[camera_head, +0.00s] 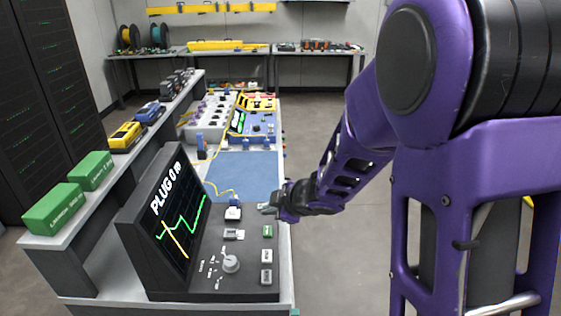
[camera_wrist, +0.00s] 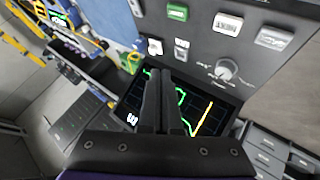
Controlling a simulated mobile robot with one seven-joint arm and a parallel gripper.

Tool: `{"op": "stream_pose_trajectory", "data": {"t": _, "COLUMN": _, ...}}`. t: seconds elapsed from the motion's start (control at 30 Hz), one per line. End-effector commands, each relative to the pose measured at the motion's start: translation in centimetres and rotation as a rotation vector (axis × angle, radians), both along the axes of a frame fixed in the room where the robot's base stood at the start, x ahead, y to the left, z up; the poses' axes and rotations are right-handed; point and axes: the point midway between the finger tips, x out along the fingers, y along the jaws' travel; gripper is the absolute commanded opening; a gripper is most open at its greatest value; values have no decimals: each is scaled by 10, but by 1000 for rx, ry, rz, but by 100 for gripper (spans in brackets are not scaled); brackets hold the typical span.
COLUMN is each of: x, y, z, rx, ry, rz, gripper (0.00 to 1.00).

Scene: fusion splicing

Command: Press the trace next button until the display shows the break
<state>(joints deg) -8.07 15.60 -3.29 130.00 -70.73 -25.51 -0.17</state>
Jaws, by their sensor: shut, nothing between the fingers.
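The display (camera_head: 176,215) on the dark console (camera_head: 215,288) reads something like "PLUG 0" with further small characters. It shows a jagged green trace and a slanted yellow line. It also shows in the wrist view (camera_wrist: 133,100), partly hidden by my fingers. My gripper (camera_head: 268,209) is shut and empty, above the panel's far right corner and apparently apart from the buttons.
A grey knob (camera_head: 231,263) sits on the panel. Beyond the console, a blue mat (camera_head: 243,174) and a blue device (camera_head: 252,127) with yellow cable are on the bench. A shelf at left holds green boxes (camera_head: 55,208).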

Motion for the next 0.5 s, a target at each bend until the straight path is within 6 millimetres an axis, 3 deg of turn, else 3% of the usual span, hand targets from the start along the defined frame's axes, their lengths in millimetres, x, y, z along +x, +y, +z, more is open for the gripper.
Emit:
{"op": "stream_pose_trajectory", "data": {"t": 0.13, "x": -17, "y": 1, "z": -14, "rx": -5, "ry": 38, "rz": 20, "gripper": 0}}
{"op": "stream_pose_trajectory", "data": {"t": 0.5, "x": -18, "y": 1, "z": -17, "rx": -5, "ry": 42, "rz": 23, "gripper": 0}}
